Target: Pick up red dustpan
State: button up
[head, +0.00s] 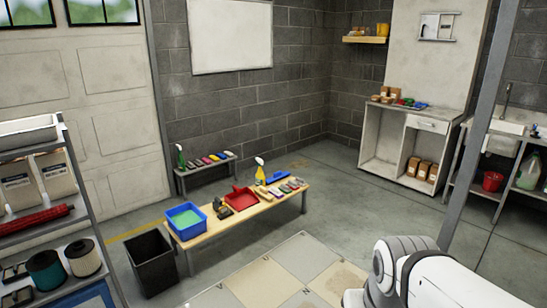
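The red dustpan (240,200) lies on the low wooden bench (222,226) in the middle of the room, between a yellow-and-dark item on its left and a spray bottle on its right. It is small in the head view, and its handle is hard to make out. A white and grey part of my arm shows at the lower right. My gripper is not in view.
On the bench are a blue tub (187,220) with green contents, a yellow spray bottle (260,175) and several small pads. A black bin (152,262) stands at the bench's left end. A grey post (478,130) rises at right. The tiled floor in front is clear.

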aim_at(240, 199)
jog(key=u, duration=0.15)
jog(key=i, duration=1.85)
jog(key=u, duration=0.45)
jog(key=i, duration=2.45)
jog(key=u, duration=0.15)
